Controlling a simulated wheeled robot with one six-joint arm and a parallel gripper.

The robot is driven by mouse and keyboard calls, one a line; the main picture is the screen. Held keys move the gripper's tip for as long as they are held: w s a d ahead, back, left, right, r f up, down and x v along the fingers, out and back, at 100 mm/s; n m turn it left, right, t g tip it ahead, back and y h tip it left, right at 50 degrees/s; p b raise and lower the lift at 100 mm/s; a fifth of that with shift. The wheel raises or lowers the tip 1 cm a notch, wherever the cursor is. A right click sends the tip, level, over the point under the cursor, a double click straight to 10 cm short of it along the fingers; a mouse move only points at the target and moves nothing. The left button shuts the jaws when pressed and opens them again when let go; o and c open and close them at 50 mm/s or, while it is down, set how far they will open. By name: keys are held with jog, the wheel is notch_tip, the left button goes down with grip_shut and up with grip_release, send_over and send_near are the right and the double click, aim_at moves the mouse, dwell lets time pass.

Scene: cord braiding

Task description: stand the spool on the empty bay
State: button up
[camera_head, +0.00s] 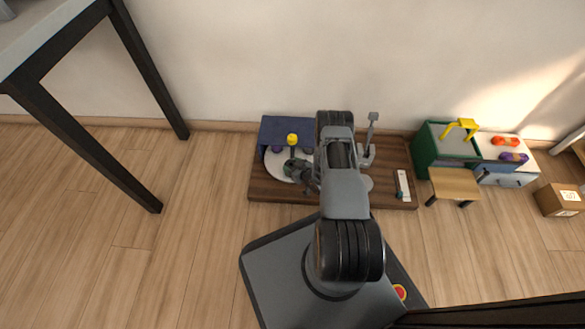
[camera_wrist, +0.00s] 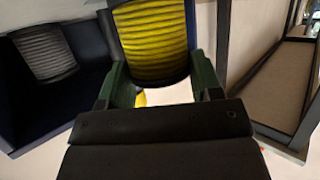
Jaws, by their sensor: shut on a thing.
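In the wrist view a spool wound with yellow cord (camera_wrist: 152,40) sits between the two green fingers of my gripper (camera_wrist: 160,80). The gripper is shut on it. A dark blue holder (camera_wrist: 30,108) with a grey-wound spool (camera_wrist: 46,52) in it is to the left. In the head view my gripper (camera_head: 291,168) is over a white round plate (camera_head: 273,165). A yellow-topped piece (camera_head: 292,139) shows just beyond it; I cannot tell if it is the held spool. The blue holder (camera_head: 290,125) stands behind. My arm hides part of this area, and I cannot make out the empty bay.
All this stands on a brown wooden board (camera_head: 263,190). A small white tray (camera_head: 403,186) lies on its right part. To the right are a green box (camera_head: 428,150), a small wooden stool (camera_head: 455,186) and a cardboard box (camera_head: 559,200). A dark-legged table (camera_head: 75,140) is at left.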

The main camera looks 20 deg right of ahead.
jog(key=shift+a, duration=0.15)
jog(key=o, duration=0.9)
jog(key=shift+f, duration=0.1)
jog(key=shift+o, duration=0.2)
